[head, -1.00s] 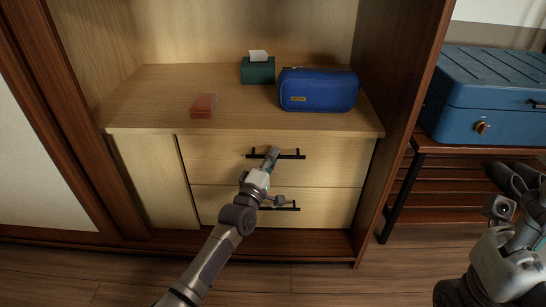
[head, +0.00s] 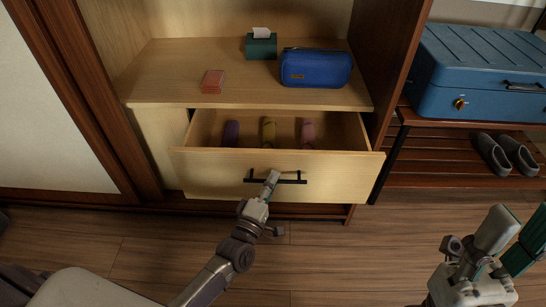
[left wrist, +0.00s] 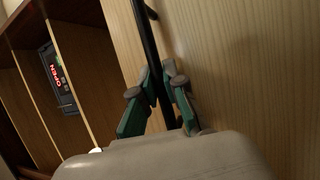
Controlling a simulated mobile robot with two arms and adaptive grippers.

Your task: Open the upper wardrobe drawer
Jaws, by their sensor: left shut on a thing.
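The upper wardrobe drawer (head: 225,180) is pulled well out, its inside showing from above in the head view. Its black bar handle (head: 292,181) runs across the front panel. My left gripper (head: 271,178) is shut on this handle near its middle. In the left wrist view its green fingers (left wrist: 155,92) sit either side of the dark handle bar (left wrist: 149,45), close to the pale wood front. My right gripper (head: 510,238) is at the lower right, away from the wardrobe; its finger gap is unclear.
Purple (head: 231,133), yellow (head: 268,132) and pink (head: 307,132) items lie in the drawer. A blue case (head: 316,68), a green tissue box (head: 261,48) and a reddish block (head: 212,81) sit above. A blue suitcase (head: 475,75) rests on the right rack. Floor in front is clear.

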